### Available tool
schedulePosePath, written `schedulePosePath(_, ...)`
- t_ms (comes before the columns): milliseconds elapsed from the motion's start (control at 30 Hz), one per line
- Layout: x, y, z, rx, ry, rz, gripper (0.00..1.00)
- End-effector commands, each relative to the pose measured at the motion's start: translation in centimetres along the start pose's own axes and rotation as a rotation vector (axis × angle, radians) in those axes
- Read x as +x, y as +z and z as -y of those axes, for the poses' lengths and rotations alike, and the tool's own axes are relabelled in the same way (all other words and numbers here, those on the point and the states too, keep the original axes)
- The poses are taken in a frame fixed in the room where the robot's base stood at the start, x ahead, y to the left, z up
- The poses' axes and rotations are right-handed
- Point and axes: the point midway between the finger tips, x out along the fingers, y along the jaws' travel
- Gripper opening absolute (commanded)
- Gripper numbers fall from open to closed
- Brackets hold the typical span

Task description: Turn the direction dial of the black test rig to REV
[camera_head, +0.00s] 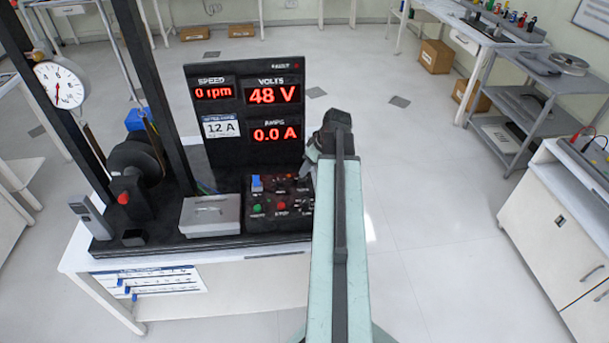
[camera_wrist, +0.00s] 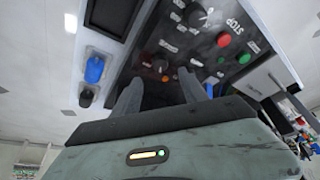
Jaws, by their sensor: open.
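The black test rig (camera_head: 225,163) stands on a white bench, its display reading 0 rpm, 48 V and 0.0 A. Its control panel (camera_head: 268,216) is at the front right, partly hidden by my arm. In the wrist view the panel shows a black dial (camera_wrist: 195,15) with a light pointer, a red button (camera_wrist: 223,40) by the word STOP and a green button (camera_wrist: 245,58). Another dark knob (camera_wrist: 160,63) sits nearer my fingers. I cannot read which is the direction dial or its setting. My gripper (camera_wrist: 160,88) is open, its fingers apart over the panel, with no held object visible.
A grey box (camera_head: 210,214) sits left of the panel, with a motor (camera_head: 137,160) and gauge (camera_head: 60,85) farther left. Open floor lies right of my arm; a cabinet (camera_head: 560,225) stands far right.

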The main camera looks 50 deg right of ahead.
Motion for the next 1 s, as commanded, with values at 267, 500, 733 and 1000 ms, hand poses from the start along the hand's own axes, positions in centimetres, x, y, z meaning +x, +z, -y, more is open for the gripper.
schedulePosePath(267, 3.6, 0.3, 0.0, 0.001, 0.0, 0.001, 0.51)
schedulePosePath(500, 7.6, 0.2, 0.0, 0.0, 0.001, 0.001, 0.51)
schedulePosePath(733, 7.8, 0.0, 0.0, 0.002, 0.001, 0.001, 0.51)
schedulePosePath(1000, 7.7, 0.0, 0.0, 0.002, 0.0, 0.002, 0.01)
